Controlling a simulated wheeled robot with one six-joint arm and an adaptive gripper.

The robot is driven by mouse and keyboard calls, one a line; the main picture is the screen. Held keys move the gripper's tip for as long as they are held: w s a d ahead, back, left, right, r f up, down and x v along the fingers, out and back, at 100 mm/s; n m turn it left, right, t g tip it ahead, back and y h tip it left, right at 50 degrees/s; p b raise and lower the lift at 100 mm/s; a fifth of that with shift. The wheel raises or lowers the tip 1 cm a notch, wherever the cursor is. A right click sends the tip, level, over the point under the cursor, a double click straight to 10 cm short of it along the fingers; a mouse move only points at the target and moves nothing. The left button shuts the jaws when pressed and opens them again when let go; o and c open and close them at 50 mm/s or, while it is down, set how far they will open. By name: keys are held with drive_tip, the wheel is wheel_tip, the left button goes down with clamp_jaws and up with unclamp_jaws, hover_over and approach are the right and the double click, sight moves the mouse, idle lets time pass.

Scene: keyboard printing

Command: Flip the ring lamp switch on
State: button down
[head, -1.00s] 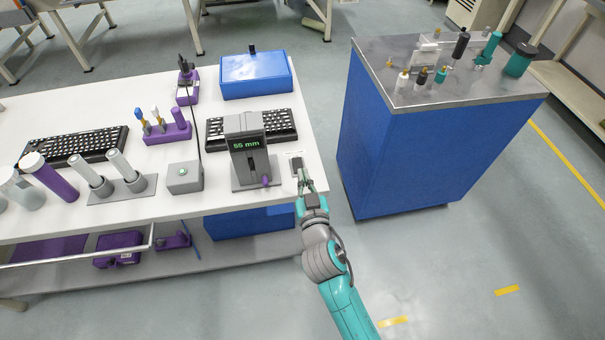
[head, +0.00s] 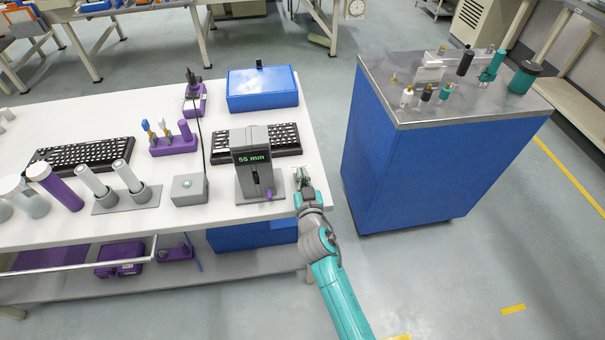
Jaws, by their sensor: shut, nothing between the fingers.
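No ring lamp can be made out clearly.
The grey display device (head: 246,162) stands close left of my gripper, with a black keyboard (head: 284,139) behind it. A grey box with a green button (head: 188,188) is further left. A blue case (head: 262,90) lies behind. A blue cabinet (head: 400,165) stands right across a floor gap.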

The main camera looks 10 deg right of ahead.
drive_tip(key=shift+w+f, duration=0.15)
drive_tip(key=shift+f, duration=0.15)
drive_tip(key=shift+w+f, duration=0.1)
drive_tip(key=shift+w, duration=0.15)
drive_tip(key=s, duration=1.2)
drive_tip(key=shift+a+r, duration=0.2)
drive_tip(key=shift+r, duration=0.25)
drive_tip(key=r, duration=0.4)
drive_tip(key=shift+w+r, duration=0.25)
drive_tip(key=shift+r, duration=0.05)
